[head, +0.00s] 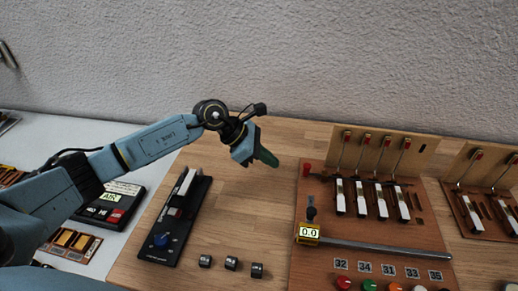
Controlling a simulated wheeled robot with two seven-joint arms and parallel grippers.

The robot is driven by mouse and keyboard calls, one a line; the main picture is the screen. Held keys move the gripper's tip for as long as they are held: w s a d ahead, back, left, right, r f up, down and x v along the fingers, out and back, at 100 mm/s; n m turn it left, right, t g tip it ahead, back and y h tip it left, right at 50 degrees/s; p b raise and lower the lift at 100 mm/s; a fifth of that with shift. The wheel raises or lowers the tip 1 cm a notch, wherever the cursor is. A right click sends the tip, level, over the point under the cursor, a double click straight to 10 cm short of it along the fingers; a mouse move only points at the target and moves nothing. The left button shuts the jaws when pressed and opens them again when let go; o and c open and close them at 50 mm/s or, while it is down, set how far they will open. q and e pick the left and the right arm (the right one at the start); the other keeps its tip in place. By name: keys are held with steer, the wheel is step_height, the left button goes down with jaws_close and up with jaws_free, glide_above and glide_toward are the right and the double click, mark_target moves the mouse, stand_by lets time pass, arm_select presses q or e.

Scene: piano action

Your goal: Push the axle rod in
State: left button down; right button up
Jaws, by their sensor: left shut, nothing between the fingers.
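A long grey metal rod (392,249) lies level across the front of the wooden piano-action board (322,208). Its left end meets a small yellow block reading 0.0 (308,233); whether it enters the block is too small to tell. My right gripper is not in view.
A black stand (178,217) with a blue knob is left of the board. Several dark cylinders (231,263) stand at the front. Upright levers and white keys (381,200) rise behind the rod. A second board (485,190) is at right.

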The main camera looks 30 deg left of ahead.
mark_target(303, 173)
arm_select(q)
steer(key=d, duration=0.1)
steer(key=w+d+f, duration=0.1)
steer(key=d, duration=0.1)
steer(key=w+d+f, duration=0.1)
steer(key=shift+d, duration=0.35)
steer(key=shift+w+d, duration=0.3)
steer(key=shift+d, duration=0.15)
